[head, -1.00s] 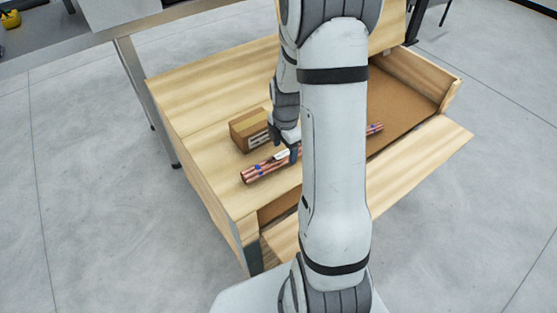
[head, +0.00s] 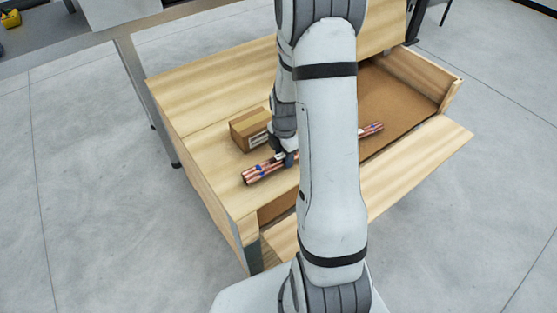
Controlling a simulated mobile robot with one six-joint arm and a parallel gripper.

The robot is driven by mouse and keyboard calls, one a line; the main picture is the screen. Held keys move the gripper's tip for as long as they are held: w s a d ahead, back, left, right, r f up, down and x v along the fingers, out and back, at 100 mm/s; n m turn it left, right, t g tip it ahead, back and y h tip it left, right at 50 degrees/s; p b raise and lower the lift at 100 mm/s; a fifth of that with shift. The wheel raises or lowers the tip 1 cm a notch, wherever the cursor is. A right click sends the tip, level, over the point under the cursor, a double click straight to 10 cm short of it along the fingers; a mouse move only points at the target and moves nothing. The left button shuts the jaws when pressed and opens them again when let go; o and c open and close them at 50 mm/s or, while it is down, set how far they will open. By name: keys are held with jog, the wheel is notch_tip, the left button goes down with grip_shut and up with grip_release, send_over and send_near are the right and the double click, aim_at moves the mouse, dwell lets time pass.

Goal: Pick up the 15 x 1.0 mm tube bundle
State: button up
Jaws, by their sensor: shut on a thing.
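The copper tube bundle (head: 258,173) lies across the wooden bench top, its left end in clear view with blue bands around it. Its right end (head: 372,129) shows beyond my arm, and the part between is hidden behind my arm. My gripper (head: 287,160) is down at the bundle, left of its middle, and shut on it. The fingers are small and partly covered. I cannot tell whether the bundle is clear of the wood. Any size label on it is not readable.
A cardboard box (head: 250,129) with a white label stands just behind the bundle, close to my gripper. An open drawer (head: 405,105) with a brown floor lies to the right, and its wooden front (head: 420,165) juts forward. The bench top's left part is clear.

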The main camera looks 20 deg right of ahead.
grip_shut()
